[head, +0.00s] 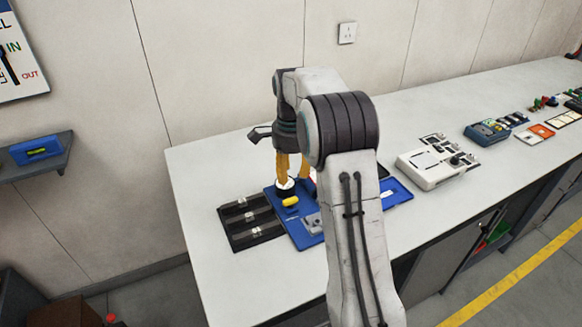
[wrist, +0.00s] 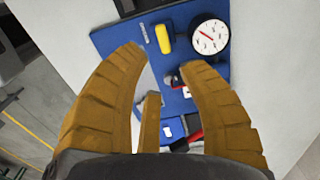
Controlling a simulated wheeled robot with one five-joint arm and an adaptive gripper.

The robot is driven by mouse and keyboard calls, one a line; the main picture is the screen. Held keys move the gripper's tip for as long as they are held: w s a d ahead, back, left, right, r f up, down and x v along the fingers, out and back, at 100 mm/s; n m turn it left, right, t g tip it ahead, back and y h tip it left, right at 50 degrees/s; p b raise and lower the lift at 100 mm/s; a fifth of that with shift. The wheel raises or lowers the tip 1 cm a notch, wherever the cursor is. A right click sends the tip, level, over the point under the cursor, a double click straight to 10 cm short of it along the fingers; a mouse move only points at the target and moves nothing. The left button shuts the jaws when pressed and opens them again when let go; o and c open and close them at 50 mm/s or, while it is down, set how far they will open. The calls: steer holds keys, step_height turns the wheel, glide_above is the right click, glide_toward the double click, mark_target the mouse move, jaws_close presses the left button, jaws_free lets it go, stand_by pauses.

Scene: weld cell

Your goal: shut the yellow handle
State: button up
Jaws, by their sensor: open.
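The yellow handle (wrist: 164,38) is a short, rounded bar on a blue board (wrist: 114,40), beside a round white dial gauge (wrist: 208,36) with a red needle. In the head view the yellow handle (head: 290,201) shows on the front part of the blue board (head: 303,238), just below my fingers. My gripper (head: 293,177) points down over the board with its orange fingers apart and empty. In the wrist view my gripper (wrist: 163,60) has the handle just beyond its spread fingertips, not between them. No contact with the handle is visible.
A black tray (head: 250,222) with small parts lies left of the board. A white device (head: 437,162) and a blue-grey meter (head: 487,132) stand further right on the white bench (head: 225,290). A small dark knob and a red part sit on the board near my fingers.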

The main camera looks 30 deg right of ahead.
steer(key=shift+r, duration=0.75)
steer(key=s+a+f+n+g, duration=0.1)
steer(key=s+f+n, duration=0.2)
steer(key=s+n, duration=0.3)
steer(key=s+a+f+n, duration=0.2)
steer(key=s+f+n, duration=0.15)
steer(key=n, duration=0.45)
steer(key=s+a+r+n+t, duration=0.2)
steer(key=s+a+r, duration=0.2)
steer(key=s, duration=0.5)
steer(key=s+a+r+n+t, duration=0.2)
steer(key=s+r, duration=0.4)
steer(key=s, duration=0.4)
steer(key=shift+s+a+r+t, duration=0.2)
steer(key=shift+a+t, duration=0.2)
steer(key=shift+a, duration=0.5)
